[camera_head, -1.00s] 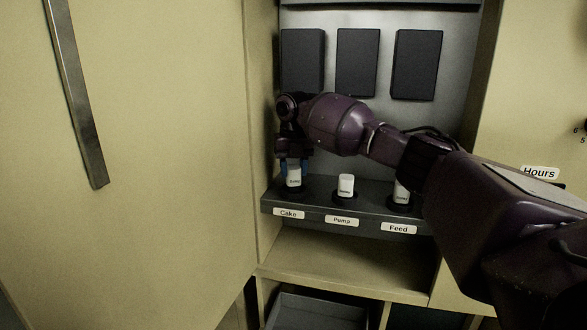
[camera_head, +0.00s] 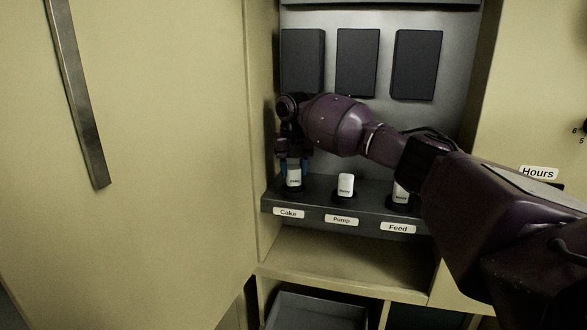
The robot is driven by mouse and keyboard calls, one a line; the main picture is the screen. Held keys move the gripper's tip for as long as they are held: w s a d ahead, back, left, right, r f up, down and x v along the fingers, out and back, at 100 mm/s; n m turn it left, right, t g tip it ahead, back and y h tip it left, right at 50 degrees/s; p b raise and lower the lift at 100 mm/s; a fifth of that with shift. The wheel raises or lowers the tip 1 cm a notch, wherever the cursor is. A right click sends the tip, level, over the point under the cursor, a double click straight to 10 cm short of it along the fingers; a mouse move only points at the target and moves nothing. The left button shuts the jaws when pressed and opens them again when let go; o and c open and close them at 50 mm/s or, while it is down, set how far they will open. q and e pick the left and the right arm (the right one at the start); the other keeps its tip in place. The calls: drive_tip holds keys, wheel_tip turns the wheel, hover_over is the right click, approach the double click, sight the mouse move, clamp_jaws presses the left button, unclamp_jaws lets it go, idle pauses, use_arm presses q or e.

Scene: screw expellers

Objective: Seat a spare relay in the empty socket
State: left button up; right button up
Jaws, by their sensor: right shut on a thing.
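A white relay (camera_head: 294,178) stands upright at the socket above the "Cake" label (camera_head: 289,213). A second white relay (camera_head: 346,185) stands in the "Pump" socket (camera_head: 344,199). My left gripper is not in view.
Dark rectangular blocks (camera_head: 357,62) hang on the cabinet's back panel. A shelf with a grey tray (camera_head: 318,312) lies below the socket ledge (camera_head: 372,221). A cream door with a metal handle (camera_head: 78,95) fills the left. The cabinet's side wall is close left of my gripper.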

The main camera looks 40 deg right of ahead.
sight(293, 167)
drive_tip(key=shift+f, duration=0.55)
drive_tip(key=o, duration=0.7)
drive_tip(key=shift+r, duration=0.1)
drive_tip(key=shift+r+p, duration=1.1)
drive_tip(key=shift+r, duration=1.65)
drive_tip(key=shift+r+p, duration=1.6)
drive_tip(key=shift+r, duration=1.05)
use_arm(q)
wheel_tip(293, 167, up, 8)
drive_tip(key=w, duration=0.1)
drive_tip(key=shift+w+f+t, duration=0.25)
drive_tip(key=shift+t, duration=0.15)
